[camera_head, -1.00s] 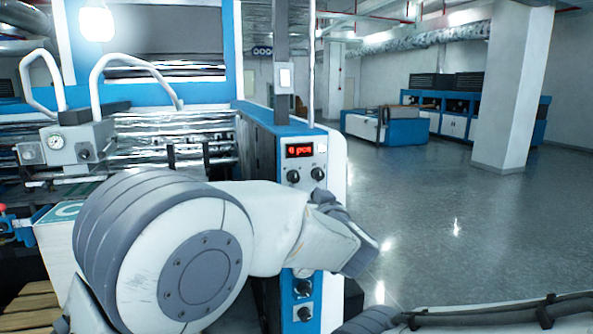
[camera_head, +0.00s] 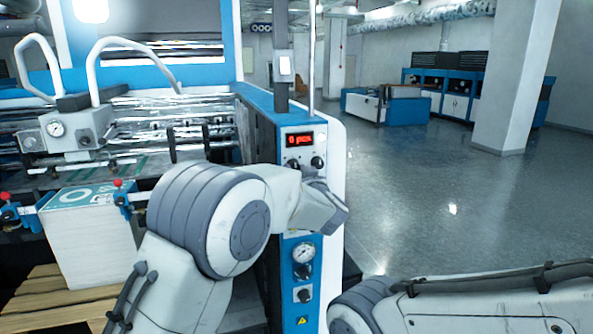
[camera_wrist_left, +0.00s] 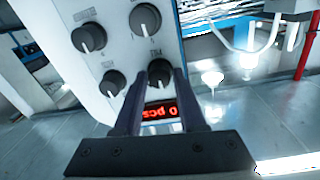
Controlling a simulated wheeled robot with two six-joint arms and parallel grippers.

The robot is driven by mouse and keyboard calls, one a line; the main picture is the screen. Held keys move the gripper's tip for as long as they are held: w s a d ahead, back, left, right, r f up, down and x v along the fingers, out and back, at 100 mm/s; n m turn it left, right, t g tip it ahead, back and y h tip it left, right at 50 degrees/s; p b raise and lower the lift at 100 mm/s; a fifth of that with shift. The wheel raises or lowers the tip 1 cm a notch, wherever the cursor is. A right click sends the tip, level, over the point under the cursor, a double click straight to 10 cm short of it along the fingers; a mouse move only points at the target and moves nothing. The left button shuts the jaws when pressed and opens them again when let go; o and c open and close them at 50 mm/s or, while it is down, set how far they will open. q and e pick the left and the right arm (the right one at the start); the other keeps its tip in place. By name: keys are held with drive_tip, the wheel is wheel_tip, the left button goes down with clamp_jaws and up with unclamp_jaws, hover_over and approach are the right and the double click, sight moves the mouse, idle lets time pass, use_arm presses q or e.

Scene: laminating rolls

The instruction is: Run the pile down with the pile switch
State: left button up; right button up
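The control panel (camera_head: 335,165) on the machine's end carries a red display (camera_head: 300,139) reading "0 pcs" and black knobs, with the upper two (camera_head: 317,162) clear in the head view. Others are behind my left arm. In the left wrist view the panel appears turned, with several dark knobs. My left gripper (camera_wrist_left: 160,78) has its fingers apart, with one knob (camera_wrist_left: 160,70) seen between the tips; contact cannot be told. I cannot read which knob is the pile switch. The pile (camera_head: 88,240) is a white stack with a teal top sheet on a wooden pallet (camera_head: 55,298).
A pressure gauge (camera_head: 303,253) and lower knobs sit below my left wrist on the panel. My right arm crosses the bottom right, its gripper out of view. Open floor (camera_head: 460,210) lies right of the machine. Blue machines (camera_head: 460,95) and a pillar (camera_head: 508,80) stand farther back.

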use_arm(q)
clamp_jaws()
